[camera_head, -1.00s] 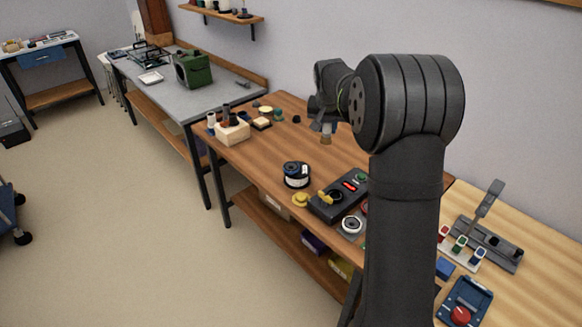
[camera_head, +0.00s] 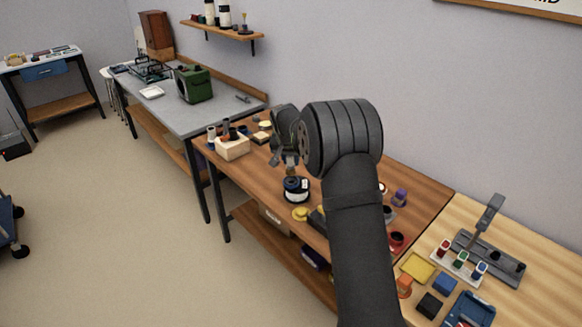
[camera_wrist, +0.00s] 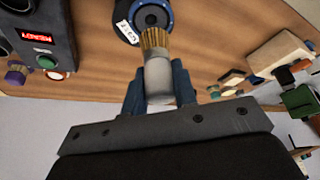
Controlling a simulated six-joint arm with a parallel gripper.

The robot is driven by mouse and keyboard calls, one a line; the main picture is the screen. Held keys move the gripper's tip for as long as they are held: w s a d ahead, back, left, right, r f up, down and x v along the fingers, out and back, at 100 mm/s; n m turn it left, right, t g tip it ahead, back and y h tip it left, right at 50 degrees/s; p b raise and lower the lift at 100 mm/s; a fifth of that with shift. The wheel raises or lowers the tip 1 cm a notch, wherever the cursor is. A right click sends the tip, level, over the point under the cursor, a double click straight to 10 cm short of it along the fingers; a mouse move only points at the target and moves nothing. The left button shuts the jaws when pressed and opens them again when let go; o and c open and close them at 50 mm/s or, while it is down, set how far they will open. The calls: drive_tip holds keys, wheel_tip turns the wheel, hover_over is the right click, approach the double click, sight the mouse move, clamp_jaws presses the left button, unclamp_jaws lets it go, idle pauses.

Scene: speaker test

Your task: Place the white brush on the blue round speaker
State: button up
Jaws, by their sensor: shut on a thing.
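The white brush (camera_wrist: 158,75) has a pale handle and tan bristles that point up in the wrist view. My gripper (camera_wrist: 158,88) is shut on its handle, one dark blue finger on each side. The blue round speaker (camera_wrist: 150,14) has a dark cone and a white label; it lies just beyond the bristles in the wrist view and is cut off by the top edge. In the head view the speaker (camera_head: 296,190) stands on the wooden table, with my gripper (camera_head: 285,160) above it and slightly left. I cannot tell whether brush and speaker touch.
A yellow knob-like piece (camera_head: 301,214) lies in front of the speaker. A cream block holder (camera_head: 232,148) stands at the table's left end. A dark box with a red display (camera_wrist: 36,38) is left in the wrist view. Some bare wood lies between these things.

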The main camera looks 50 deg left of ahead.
sight(291, 167)
drive_tip(key=shift+f, duration=1.55)
drive_tip(key=shift+f, duration=0.2)
drive_tip(key=o, duration=1)
drive_tip(key=shift+r, duration=0.1)
drive_tip(key=v, duration=1.2)
drive_tip(key=shift+w+r, duration=0.1)
drive_tip(key=shift+r, duration=0.05)
